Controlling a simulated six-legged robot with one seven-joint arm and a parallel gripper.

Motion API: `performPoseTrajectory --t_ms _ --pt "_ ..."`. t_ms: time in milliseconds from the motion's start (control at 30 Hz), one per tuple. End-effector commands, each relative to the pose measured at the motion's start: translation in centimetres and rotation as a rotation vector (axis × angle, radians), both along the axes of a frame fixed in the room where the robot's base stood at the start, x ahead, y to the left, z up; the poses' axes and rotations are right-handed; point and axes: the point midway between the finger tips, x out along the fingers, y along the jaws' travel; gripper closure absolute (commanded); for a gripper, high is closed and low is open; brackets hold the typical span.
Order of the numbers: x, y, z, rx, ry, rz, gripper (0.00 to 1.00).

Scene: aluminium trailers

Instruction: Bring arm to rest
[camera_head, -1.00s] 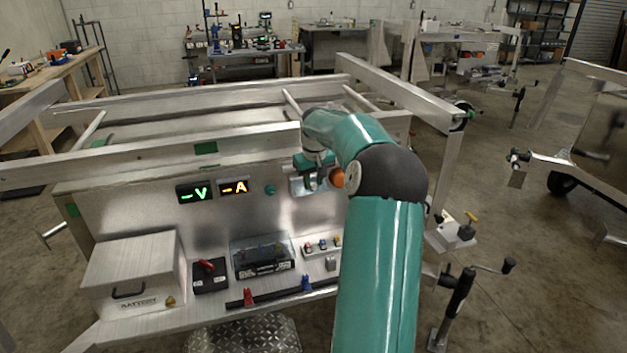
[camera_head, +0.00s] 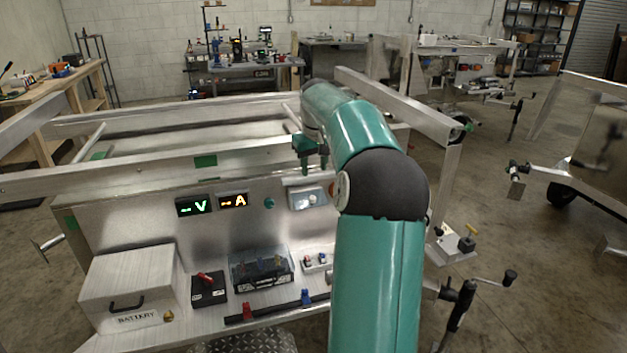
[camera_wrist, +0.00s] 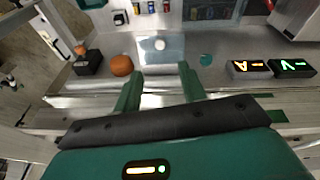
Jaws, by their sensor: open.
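My teal arm reaches forward from the bottom of the head view and bends at a dark joint. My gripper (camera_head: 310,158) is at the trailer's front rail, above a metal plate (camera_head: 307,197) on the panel. In the wrist view my gripper (camera_wrist: 160,74) has its two green fingers apart, with nothing between them. The plate (camera_wrist: 160,47) shows beyond the fingertips, with an orange knob (camera_wrist: 121,65) beside it. In the head view my arm hides most of the knob.
The panel bears a green V display (camera_head: 193,206) and an orange A display (camera_head: 233,201). A battery box (camera_head: 130,285) and a black switch box (camera_head: 208,289) stand on the shelf below. A trailer rail (camera_head: 395,105) runs right of my arm.

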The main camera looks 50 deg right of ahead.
Motion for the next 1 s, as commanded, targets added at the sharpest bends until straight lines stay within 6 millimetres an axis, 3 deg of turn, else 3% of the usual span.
performPoseTrajectory --t_ms 100,233,833,933,1000 --pt "-0.2 0.3 1.7 -0.002 -0.001 0.000 0.59" --pt "-0.4 0.4 2.4 0.001 -0.001 0.000 0.59" --pt "-0.4 0.6 2.5 0.000 0.000 0.002 0.59" --pt "0.1 2.3 3.0 -0.011 0.002 0.018 0.59" --pt "0.7 4.8 3.6 -0.025 0.005 0.044 0.59"
